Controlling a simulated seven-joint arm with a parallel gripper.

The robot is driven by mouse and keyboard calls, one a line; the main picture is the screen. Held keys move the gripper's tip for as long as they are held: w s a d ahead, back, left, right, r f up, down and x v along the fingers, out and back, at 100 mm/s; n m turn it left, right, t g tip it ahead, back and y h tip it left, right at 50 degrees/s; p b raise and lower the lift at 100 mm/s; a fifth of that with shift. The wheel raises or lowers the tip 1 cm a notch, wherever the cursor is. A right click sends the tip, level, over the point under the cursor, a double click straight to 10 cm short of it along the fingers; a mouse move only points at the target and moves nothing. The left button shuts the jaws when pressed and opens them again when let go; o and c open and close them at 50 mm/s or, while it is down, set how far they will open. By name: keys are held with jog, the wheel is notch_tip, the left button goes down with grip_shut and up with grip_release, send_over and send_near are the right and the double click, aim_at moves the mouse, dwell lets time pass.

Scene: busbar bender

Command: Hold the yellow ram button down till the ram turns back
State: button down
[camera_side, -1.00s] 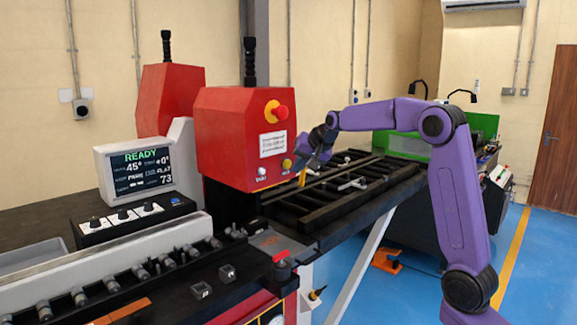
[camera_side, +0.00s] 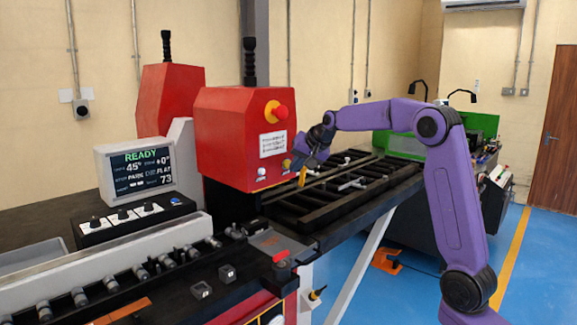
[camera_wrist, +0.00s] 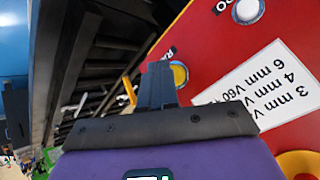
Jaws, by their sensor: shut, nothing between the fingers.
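The yellow ram button (camera_wrist: 181,74) is on the red face of the bender head (camera_side: 232,140), partly hidden behind my fingers in the wrist view. It also shows in the side view (camera_side: 287,163), small, at the lower right of that face. My gripper (camera_wrist: 157,72) is shut and empty, with its fingertips at the button's left edge in the wrist view. It also shows in the side view (camera_side: 296,163), right beside the button. I cannot tell whether the tips touch it. The screen (camera_side: 140,170) reads READY, 45°, PARK and 73.
A white button (camera_wrist: 246,11) sits on the same face. A red emergency stop (camera_side: 280,112) on a yellow base is above, beside a white label (camera_side: 273,144). A yellow piece (camera_side: 302,178) hangs close below my gripper. A black slatted table (camera_side: 330,195) lies behind.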

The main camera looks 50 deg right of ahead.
jog(key=shift+w, duration=0.45)
dwell(1.9)
jog(key=shift+s, duration=0.15)
dwell(0.5)
jog(key=shift+s, duration=0.75)
jog(key=s, duration=0.5)
dwell(0.6)
